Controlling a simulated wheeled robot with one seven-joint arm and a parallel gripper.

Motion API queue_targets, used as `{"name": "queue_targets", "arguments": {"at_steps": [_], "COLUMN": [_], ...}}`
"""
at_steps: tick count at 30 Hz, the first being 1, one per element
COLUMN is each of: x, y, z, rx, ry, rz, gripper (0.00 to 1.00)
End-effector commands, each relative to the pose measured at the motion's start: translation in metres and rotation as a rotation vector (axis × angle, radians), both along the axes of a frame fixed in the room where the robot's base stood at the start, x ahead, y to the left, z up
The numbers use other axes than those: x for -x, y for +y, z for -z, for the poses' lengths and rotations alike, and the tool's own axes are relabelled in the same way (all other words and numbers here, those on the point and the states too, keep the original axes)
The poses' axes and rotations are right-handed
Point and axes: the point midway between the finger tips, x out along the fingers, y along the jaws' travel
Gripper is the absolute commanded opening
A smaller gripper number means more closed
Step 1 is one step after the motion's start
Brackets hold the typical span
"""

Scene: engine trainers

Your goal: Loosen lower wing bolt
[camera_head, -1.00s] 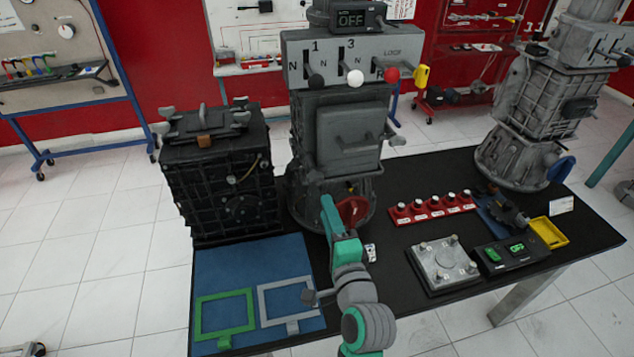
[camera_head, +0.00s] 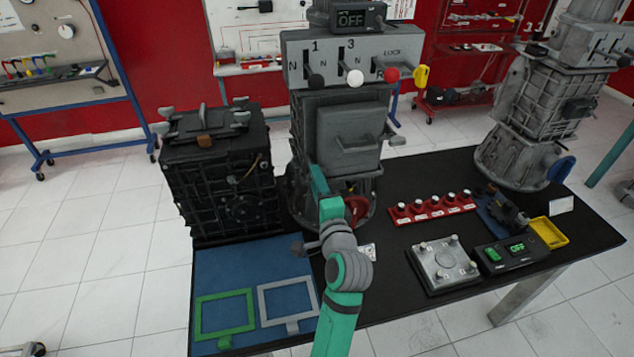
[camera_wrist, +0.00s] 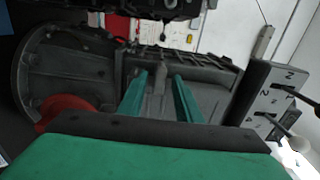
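The grey middle engine trainer (camera_head: 340,110) stands upright on the table, with a square front cover (camera_head: 350,130). A small grey piece (camera_head: 390,131) sticks out at the cover's right side and may be a wing bolt. My gripper (camera_head: 318,172) is in front of the trainer's lower left, below the cover. In the wrist view, my gripper's two green fingers (camera_wrist: 160,85) are apart, pointing at the trainer's casing. A narrow grey piece (camera_wrist: 158,77) shows between them, seemingly not gripped. I cannot tell whether it is the lower wing bolt.
A black ribbed box (camera_head: 222,180) stands close on the trainer's left. A red wheel (camera_head: 356,208) is low, right beside my gripper. A red switch row (camera_head: 432,207) and a grey plate (camera_head: 443,265) lie to the right. The blue mat (camera_head: 245,262) holds two flat frames.

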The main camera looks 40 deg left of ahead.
Motion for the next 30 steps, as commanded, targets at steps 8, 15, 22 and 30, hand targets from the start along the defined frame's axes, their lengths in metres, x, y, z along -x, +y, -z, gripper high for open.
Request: {"name": "queue_targets", "arguments": {"at_steps": [8,15,22,30], "x": [0.0002,0.0004,-0.0001,-0.0001], "y": [-0.0002,-0.0003,-0.0010,-0.0011], "z": [0.0001,0.0001,0.0003,0.0008], "rx": [0.000,0.003,0.044,0.170], "ry": [0.000,-0.004,-0.052,-0.196], "rz": [0.000,0.000,0.001,0.001], "gripper": [0.00,0.00,0.00,0.00]}}
